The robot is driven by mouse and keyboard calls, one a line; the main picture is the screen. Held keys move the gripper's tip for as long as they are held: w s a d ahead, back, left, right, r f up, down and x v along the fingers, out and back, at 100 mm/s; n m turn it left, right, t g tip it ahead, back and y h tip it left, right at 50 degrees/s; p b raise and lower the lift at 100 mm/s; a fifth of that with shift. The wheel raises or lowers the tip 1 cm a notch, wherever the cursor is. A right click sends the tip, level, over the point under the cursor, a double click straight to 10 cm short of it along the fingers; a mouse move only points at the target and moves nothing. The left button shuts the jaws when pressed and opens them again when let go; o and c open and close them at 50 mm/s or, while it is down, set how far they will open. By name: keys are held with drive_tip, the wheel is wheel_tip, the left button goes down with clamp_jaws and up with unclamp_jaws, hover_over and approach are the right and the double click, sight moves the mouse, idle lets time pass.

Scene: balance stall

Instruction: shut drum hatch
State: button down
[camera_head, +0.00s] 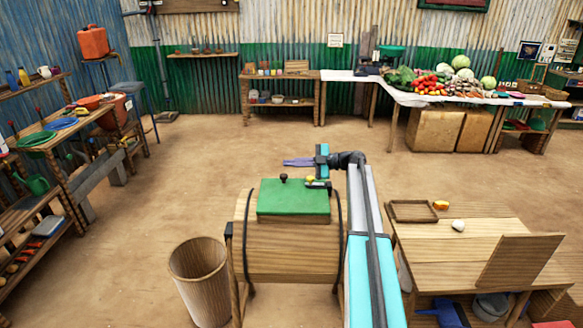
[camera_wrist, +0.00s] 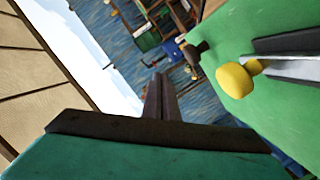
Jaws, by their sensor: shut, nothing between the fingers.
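The wooden drum (camera_head: 290,252) lies on its side in a stand, with dark bands around it. Its green hatch (camera_head: 292,203) is over the top of the drum; I cannot tell whether it is fully closed. A dark knob (camera_head: 283,178) and a yellow knob (camera_head: 310,179) show at the hatch's far edge. In the wrist view the green hatch (camera_wrist: 285,105) fills the right, with the yellow knob (camera_wrist: 236,80) beside a grey metal piece (camera_wrist: 295,66). My gripper (camera_head: 286,162) is shut and empty, just beyond the hatch, pointing left. Its fingers show in the wrist view (camera_wrist: 158,82), apart from the knob.
A wooden bin (camera_head: 199,275) stands left of the drum. A wooden table (camera_head: 440,255) with a tray (camera_head: 413,211) stands close on the right. Shelves (camera_head: 45,165) line the left wall. A produce stall (camera_head: 450,93) is at the back. The floor beyond the drum is clear.

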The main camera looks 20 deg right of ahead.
drive_tip(key=w+b+v, duration=0.1)
drive_tip(key=b+v, duration=0.2)
drive_tip(key=v, duration=0.7)
drive_tip(key=shift+d+r+b, duration=0.35)
drive_tip(key=shift+d, duration=0.15)
drive_tip(key=shift+w, duration=0.15)
drive_tip(key=shift+f, duration=0.1)
